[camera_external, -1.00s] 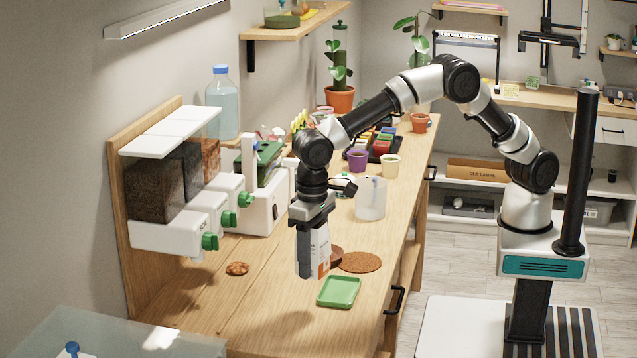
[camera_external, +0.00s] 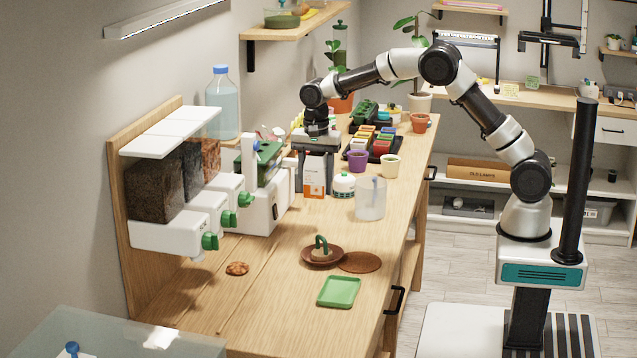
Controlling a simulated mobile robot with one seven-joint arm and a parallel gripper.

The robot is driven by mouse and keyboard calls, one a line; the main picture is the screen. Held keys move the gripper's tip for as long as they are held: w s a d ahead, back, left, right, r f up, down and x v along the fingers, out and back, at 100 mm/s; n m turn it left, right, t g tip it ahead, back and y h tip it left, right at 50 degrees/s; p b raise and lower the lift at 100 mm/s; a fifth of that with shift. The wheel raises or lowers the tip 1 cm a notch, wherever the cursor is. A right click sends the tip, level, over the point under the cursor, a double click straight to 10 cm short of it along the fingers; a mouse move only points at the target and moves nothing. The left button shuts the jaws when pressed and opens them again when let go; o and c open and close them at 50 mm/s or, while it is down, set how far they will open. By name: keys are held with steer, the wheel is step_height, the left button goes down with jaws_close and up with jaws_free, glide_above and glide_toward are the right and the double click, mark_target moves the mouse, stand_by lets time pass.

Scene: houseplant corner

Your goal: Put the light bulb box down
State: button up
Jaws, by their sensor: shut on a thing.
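The light bulb box (camera_external: 316,177) is white with an orange patch and stands upright between the fingers of my gripper (camera_external: 316,158). My gripper points down and is shut on the box. The box is over the wooden bench, between the white dispenser unit on its left and a small white pot with a green knob on its right. Its lower edge appears at or close to the bench top; I cannot tell if it touches.
A clear beaker (camera_external: 370,198), a purple pot (camera_external: 357,160) and a cream pot (camera_external: 390,166) stand to the right. Nearer are a brown saucer (camera_external: 308,257), a cork mat (camera_external: 362,262) and a green tray (camera_external: 339,292). The bench (camera_external: 270,290) between is mostly clear.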

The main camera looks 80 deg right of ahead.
mark_target(317, 228)
step_height(317, 228, down, 10)
steer(key=shift+d+r+b, duration=0.1)
steer(key=shift+d+b, duration=0.05)
steer(key=shift+b, duration=0.4)
steer(key=shift+f, duration=0.2)
steer(key=o, duration=1.1)
steer(key=shift+c, duration=0.2)
